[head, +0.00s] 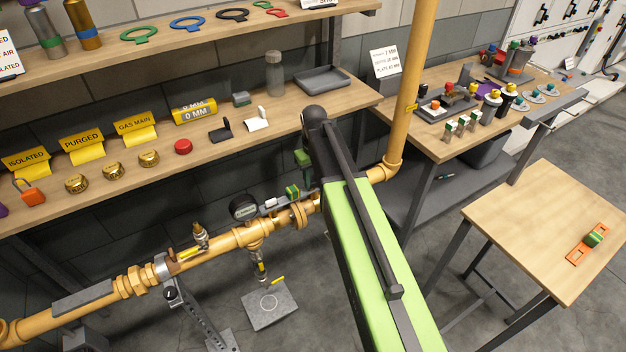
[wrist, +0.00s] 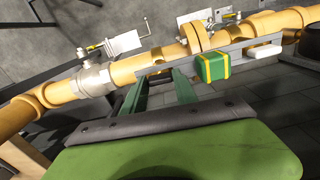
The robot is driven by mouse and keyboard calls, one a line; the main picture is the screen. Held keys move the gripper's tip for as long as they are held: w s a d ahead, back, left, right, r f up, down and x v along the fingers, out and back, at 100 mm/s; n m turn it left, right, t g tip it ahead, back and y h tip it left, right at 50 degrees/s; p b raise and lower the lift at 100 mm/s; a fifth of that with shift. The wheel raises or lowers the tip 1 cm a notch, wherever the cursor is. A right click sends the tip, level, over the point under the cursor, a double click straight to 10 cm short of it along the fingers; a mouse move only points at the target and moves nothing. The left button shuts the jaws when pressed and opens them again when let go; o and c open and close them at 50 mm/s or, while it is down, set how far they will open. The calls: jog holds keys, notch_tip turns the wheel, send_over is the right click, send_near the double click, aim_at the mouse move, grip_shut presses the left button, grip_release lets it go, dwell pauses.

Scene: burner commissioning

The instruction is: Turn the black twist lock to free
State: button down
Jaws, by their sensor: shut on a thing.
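A small black knob (head: 170,293) sits at the top of a slotted grey strut, below the yellow pipe (head: 232,240), and looks like the black twist lock; its setting is too small to read. My gripper (wrist: 166,72) is right of it, over the pipe, mostly hidden by my arm in the head view. In the wrist view its green fingers reach a grey bar (wrist: 240,52) carrying a green block (wrist: 212,67) with yellow bands, and it is shut on this bar. The bar also shows in the head view (head: 270,204). The exact grip is unclear.
A gauge (head: 243,207) and a flange (head: 298,214) are close to the bar. A shelf (head: 60,208) with tags and brass caps runs behind; a small table (head: 530,220) stands right.

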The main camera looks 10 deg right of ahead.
aim_at(314, 182)
jog(key=shift+n, duration=0.5)
jog(key=c, duration=1)
grip_release()
jog(key=shift+o, duration=0.2)
notch_tip(314, 182, up, 17)
jog(key=p, duration=1.7)
jog(key=shift+r, duration=0.2)
jog(key=shift+f, duration=0.15)
